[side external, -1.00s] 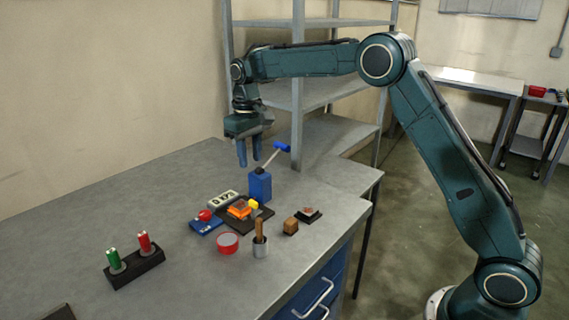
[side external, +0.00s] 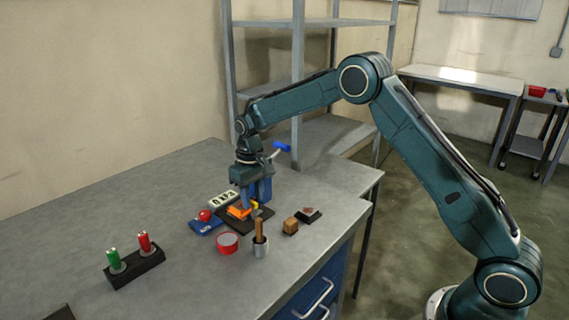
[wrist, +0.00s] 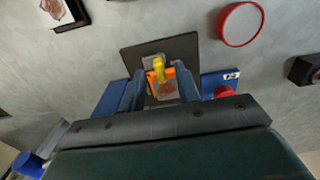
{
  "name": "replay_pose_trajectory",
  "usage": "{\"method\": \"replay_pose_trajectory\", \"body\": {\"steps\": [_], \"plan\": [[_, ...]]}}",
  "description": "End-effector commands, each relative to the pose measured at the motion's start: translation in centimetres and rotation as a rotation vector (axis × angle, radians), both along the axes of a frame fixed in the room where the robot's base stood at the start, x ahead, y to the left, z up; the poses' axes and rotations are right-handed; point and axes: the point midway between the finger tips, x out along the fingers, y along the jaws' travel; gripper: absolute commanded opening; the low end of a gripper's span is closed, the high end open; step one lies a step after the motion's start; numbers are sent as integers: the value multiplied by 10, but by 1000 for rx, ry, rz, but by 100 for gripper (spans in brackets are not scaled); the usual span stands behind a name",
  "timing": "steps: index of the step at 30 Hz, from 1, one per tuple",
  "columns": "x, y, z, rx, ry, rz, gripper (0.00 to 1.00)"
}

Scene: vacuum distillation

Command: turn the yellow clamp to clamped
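The yellow clamp (wrist: 159,68) sits upright on an orange part (wrist: 152,76) over a dark base plate (wrist: 131,54); in the side external view the clamp (side external: 254,205) shows just beside my fingers. My gripper (wrist: 160,80) is open, pointing down. In the wrist view one finger stands on each side of the clamp and orange part, with gaps visible. In the side external view my gripper (side external: 250,202) is low over the plate and hides part of it. I cannot tell whether a finger touches the clamp.
A blue box with a blue-tipped lever (side external: 282,147) stands just behind my gripper.

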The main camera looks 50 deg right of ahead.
Motion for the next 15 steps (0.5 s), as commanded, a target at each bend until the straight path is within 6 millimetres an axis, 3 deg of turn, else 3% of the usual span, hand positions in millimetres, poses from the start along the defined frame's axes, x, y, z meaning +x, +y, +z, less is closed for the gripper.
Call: {"method": "replay_pose_trajectory", "body": {"steps": [12, 15], "plan": [[0, 0, -6, 0, -1, 0, 33], [0, 0, -6, 0, -1, 0, 13]]}}
